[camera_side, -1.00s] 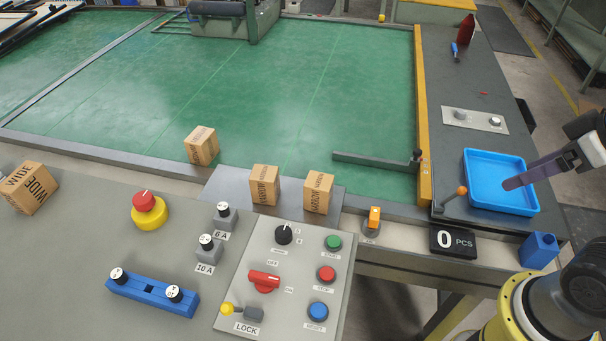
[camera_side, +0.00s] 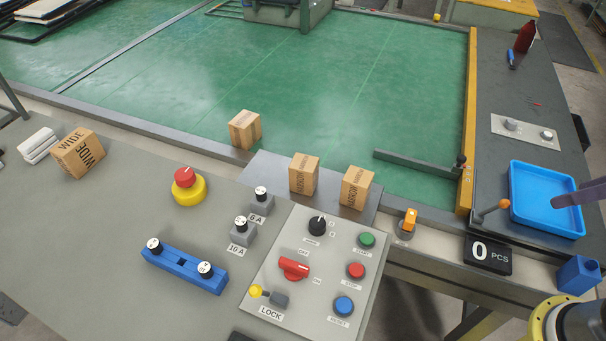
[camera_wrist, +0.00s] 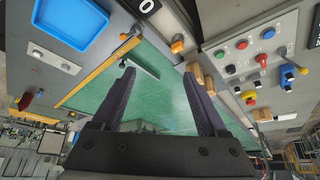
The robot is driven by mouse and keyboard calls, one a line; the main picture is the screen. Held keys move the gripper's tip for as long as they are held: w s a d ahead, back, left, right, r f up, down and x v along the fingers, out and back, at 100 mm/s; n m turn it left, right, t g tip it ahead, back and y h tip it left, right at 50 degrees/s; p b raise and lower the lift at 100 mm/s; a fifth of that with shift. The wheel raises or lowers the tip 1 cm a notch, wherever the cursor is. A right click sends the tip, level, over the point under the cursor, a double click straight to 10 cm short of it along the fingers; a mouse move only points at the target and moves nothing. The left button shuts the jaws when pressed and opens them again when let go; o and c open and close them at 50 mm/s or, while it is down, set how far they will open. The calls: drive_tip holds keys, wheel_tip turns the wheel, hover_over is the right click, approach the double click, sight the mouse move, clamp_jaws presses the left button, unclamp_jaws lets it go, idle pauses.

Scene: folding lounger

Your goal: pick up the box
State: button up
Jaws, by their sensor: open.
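Several cardboard boxes are in the side view. A box marked WIDE (camera_side: 78,153) lies tilted on the grey bench at the left. A plain-sided box (camera_side: 244,130) sits at the near edge of the green surface. Two boxes marked NARROW, a left one (camera_side: 304,175) and a right one (camera_side: 357,189), stand on a grey metal plate. My gripper (camera_wrist: 158,73) is open, with nothing between its two dark fingers in the wrist view. In the side view only a finger end shows, over the blue tray at the right edge. Small parts of boxes (camera_wrist: 197,72) show beside the right finger.
The blue tray (camera_side: 520,196) is empty. A control panel (camera_side: 300,318) with buttons, a red emergency button (camera_side: 186,180) and a blue two-knob block (camera_side: 184,271) stand on the bench. A counter (camera_side: 488,255) reads 0. The green surface (camera_side: 330,80) is mostly clear.

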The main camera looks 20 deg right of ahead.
idle(0.4)
drive_tip(key=o, duration=0.4)
